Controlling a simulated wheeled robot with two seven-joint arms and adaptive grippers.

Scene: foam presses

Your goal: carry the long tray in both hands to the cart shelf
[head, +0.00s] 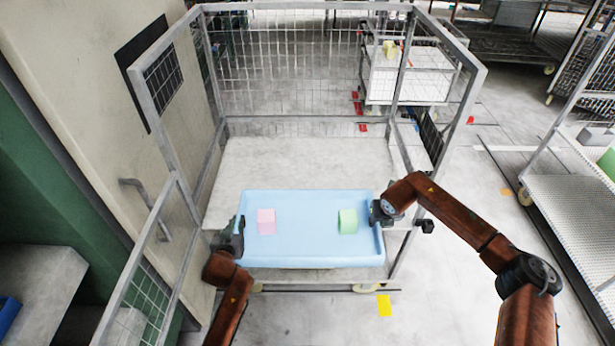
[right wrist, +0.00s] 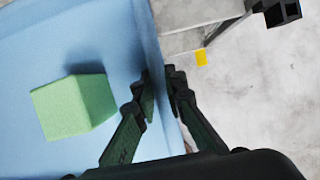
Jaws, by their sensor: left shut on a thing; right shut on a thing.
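The long tray (head: 300,226) is light blue with a raised rim. It shows over the front part of the cart shelf (head: 290,160) in the head view; whether it touches the shelf I cannot tell. A pink block (head: 266,221) sits in its left part and a green block (head: 347,221) in its right part. My left gripper (head: 238,236) is shut on the tray's left end. My right gripper (head: 378,212) is shut on the right end. In the right wrist view its fingers (right wrist: 160,97) straddle the tray's wall beside the green block (right wrist: 74,106).
The cart has wire mesh sides (head: 290,65) at the back and both flanks, with an open front. A beige cabinet (head: 100,90) stands close on the left. Another rack (head: 575,200) stands at the right. The shelf behind the tray is clear.

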